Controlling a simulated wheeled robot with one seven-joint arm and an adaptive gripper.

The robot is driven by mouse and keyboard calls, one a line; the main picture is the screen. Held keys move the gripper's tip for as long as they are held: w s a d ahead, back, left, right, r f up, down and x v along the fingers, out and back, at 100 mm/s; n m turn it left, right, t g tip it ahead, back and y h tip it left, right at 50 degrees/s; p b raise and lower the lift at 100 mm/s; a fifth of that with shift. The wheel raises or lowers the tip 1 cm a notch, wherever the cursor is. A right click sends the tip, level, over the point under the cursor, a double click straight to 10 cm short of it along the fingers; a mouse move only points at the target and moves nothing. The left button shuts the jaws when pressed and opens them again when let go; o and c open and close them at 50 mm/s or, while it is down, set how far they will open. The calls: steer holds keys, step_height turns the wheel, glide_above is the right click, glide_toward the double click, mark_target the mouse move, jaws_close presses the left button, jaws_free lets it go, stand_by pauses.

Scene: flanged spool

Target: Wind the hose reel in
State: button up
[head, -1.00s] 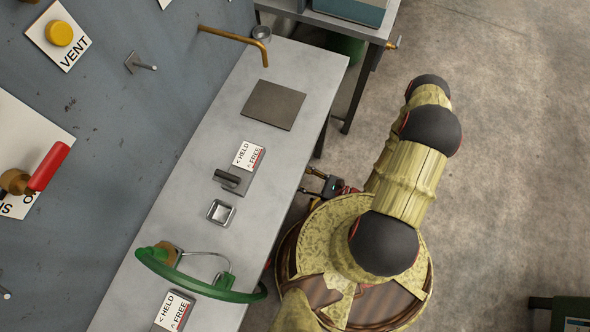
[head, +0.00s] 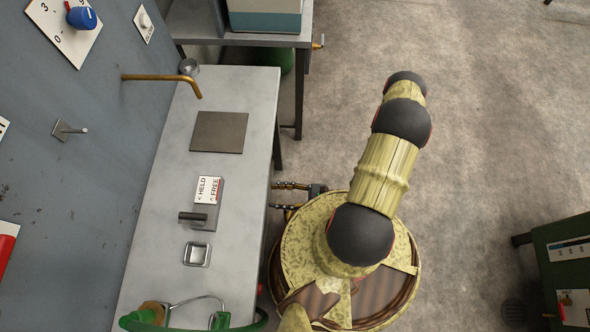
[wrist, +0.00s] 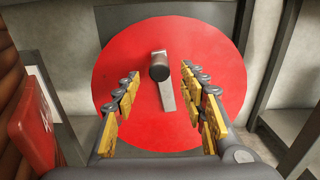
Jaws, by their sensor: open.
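The hose reel shows in the wrist view as a red disc (wrist: 205,121) with a grey crank arm (wrist: 166,96) and a dark round knob (wrist: 159,68) near its middle. My gripper (wrist: 163,92) is open, its yellow-padded fingers to either side of the crank in the picture. The knob appears beyond the fingertips; I cannot tell the exact distance. In the head view my gripper (head: 284,196) is low beside the bench's right edge. The reel is hidden in that view.
The grey bench (head: 250,100) carries a HELD/FREE block (head: 207,190) with a dark lever (head: 193,217), a small square tray (head: 197,254) and a dark plate (head: 218,132). A green wheel (head: 150,318) is at the bottom. A red box (wrist: 32,125) stands left in the wrist view. Open floor lies right.

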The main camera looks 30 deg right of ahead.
steer(key=v, duration=0.6)
stand_by(0.6)
